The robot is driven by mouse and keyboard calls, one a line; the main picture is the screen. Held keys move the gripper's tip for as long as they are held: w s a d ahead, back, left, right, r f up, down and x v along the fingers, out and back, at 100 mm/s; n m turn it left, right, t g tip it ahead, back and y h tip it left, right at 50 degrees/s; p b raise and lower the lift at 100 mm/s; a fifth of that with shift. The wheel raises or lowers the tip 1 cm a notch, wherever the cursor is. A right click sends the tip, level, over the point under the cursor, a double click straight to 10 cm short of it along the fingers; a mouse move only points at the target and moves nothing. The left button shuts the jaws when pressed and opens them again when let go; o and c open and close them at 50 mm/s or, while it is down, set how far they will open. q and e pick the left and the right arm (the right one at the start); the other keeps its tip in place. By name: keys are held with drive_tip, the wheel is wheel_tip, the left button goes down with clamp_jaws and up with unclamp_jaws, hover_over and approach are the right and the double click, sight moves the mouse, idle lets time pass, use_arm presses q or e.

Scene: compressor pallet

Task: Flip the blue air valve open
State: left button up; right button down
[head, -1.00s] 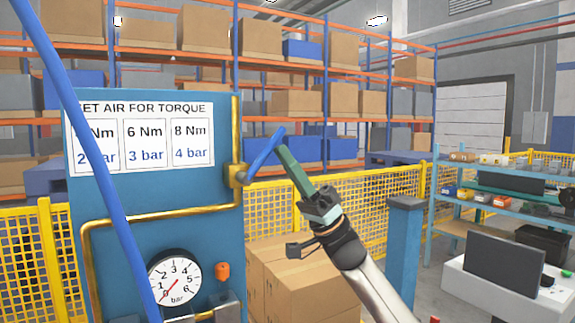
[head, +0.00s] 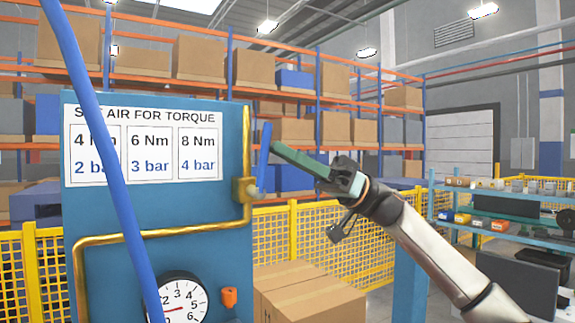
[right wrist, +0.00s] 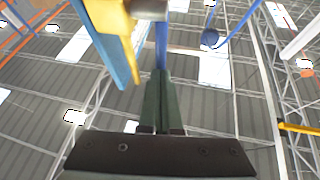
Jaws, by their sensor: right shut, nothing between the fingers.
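The blue air valve lever (head: 264,150) stands nearly upright beside the brass valve body (head: 243,190) on the right edge of the blue panel (head: 160,215). My right gripper (head: 274,147) comes from the right, with its green fingers shut and empty. Its tips are at the lever's right side and seem to touch it. In the right wrist view the lever (right wrist: 161,40) shows just beyond the shut fingertips (right wrist: 159,74). The pressure gauge (head: 184,298) has its red needle pointing left, near the low end; its lower part is cut off. My left gripper is out of view.
A blue hose (head: 100,150) crosses in front of the panel and its torque sign (head: 198,150). A yellow mesh fence (head: 325,232) and cardboard boxes (head: 310,295) stand behind. A blue post (head: 410,285) is below my right arm.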

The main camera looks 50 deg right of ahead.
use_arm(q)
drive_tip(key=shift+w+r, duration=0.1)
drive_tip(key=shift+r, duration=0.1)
use_arm(e)
drive_tip(key=shift+w+a+r, duration=0.1)
drive_tip(key=shift+a+r, duration=0.35)
drive_tip(key=shift+a, duration=0.1)
use_arm(q)
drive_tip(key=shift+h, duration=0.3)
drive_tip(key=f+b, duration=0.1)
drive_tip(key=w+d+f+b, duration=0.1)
drive_tip(key=b, duration=0.1)
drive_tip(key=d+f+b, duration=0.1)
drive_tip(key=b, duration=0.1)
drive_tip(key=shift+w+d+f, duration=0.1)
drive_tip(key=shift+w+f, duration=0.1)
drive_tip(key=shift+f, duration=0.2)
use_arm(e)
drive_tip(key=v, duration=1.2)
drive_tip(key=shift+d+f, duration=0.2)
drive_tip(key=shift+d, duration=0.05)
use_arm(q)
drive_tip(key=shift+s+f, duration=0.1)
